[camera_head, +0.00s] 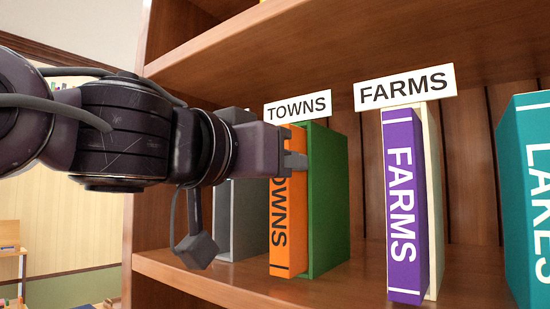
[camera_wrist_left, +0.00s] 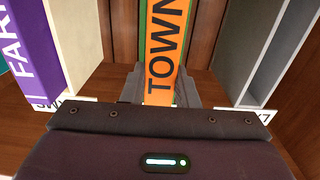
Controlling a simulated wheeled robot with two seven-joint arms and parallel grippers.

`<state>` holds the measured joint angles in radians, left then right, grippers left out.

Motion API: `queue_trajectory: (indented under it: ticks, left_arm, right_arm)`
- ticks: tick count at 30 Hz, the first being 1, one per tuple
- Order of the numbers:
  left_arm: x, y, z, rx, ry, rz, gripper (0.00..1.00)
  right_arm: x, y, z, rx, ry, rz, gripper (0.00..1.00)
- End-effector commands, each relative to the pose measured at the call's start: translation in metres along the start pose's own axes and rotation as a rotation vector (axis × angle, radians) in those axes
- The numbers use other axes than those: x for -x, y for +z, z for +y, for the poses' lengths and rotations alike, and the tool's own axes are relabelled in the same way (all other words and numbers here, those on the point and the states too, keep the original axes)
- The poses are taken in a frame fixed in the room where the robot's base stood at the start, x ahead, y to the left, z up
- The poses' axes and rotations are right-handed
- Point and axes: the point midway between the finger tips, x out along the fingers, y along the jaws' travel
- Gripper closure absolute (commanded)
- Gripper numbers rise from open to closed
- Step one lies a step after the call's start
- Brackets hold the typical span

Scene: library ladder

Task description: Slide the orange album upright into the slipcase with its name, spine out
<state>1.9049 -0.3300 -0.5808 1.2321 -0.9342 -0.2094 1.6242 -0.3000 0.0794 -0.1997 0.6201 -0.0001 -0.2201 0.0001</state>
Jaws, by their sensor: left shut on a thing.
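The orange album (camera_head: 281,245) stands upright on the shelf with its TOWNS spine facing out. A green slipcase (camera_head: 328,200) stands directly around or behind it, under the TOWNS label (camera_head: 298,107); how deep the album sits cannot be told. My left gripper (camera_head: 292,160) is at the upper part of the spine. The left wrist view shows the orange album (camera_wrist_left: 160,60) between its two fingers, which are shut on it. The gripper hides part of the spine in the head view. My right gripper is not in view.
A grey slipcase (camera_head: 246,220) stands just left. To the right, a purple FARMS album (camera_head: 404,210) stands with a cream slipcase (camera_head: 433,190) under the FARMS label (camera_head: 405,87). A teal LAKES album (camera_head: 530,200) is at far right. An upper shelf (camera_head: 350,45) runs overhead.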

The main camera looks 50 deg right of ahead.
Motion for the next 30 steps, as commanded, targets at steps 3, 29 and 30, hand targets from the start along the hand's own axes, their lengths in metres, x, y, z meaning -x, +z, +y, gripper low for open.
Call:
queue_trajectory:
  ticks: [3,29,30]
  left_arm:
    - [-0.002,-0.002,0.000,0.001,0.000,0.004,1.00]
    - [0.055,0.003,0.000,-0.002,-0.002,0.004,0.47]
    - [0.060,0.003,-0.001,-0.002,-0.002,0.004,0.47]
  right_arm:
    - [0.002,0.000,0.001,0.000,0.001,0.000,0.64]
    - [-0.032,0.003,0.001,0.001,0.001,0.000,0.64]
    - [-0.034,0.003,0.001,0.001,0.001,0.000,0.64]
